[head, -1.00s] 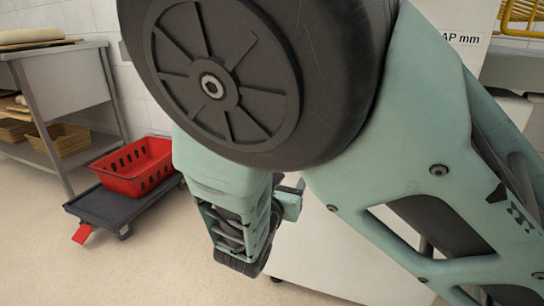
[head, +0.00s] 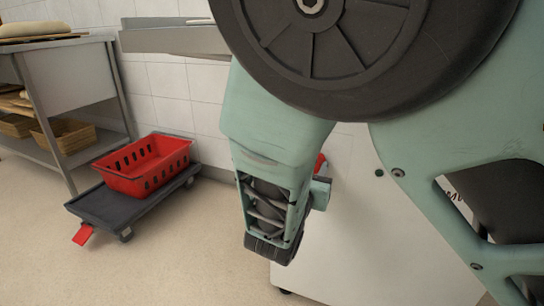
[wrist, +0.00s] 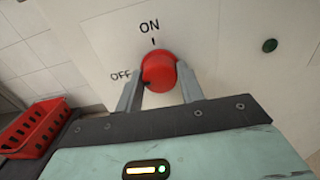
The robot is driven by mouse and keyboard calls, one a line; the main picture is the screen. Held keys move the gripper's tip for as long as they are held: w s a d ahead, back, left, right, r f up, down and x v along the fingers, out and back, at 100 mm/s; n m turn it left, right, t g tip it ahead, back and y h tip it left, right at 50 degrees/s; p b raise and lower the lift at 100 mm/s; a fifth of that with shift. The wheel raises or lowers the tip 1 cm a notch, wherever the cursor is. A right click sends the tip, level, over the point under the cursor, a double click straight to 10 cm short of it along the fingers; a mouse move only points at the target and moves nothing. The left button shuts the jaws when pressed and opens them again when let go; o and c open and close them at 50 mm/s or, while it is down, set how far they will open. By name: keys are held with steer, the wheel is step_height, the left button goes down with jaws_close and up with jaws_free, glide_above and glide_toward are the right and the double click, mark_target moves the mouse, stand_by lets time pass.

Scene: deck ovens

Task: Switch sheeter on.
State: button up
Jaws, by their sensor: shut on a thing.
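The sheeter's red round switch knob (wrist: 158,72) sits on its pale front panel (wrist: 200,30). In the wrist view, ON is printed above the knob with a short dark mark under it, and OFF is printed to its left. My gripper (wrist: 160,84) is shut on the knob, one finger on each side. I cannot tell which way the knob points. In the head view, a bit of red (head: 320,163) shows beside my arm at the panel (head: 350,220). My fingers are hidden there.
A small dark green button (wrist: 269,45) is right of the knob. A red crate (head: 145,168) sits on a dark dolly (head: 100,208) on the left. A steel rack (head: 75,80) stands behind it. A metal ledge (head: 170,40) juts out at upper left. The floor in front is clear.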

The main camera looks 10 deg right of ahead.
steer(key=shift+m, duration=0.3)
steer(key=shift+f+m+b, duration=0.1)
steer(key=shift+m+b, duration=2.35)
steer(key=shift+m, duration=6.15)
steer(key=o, duration=1)
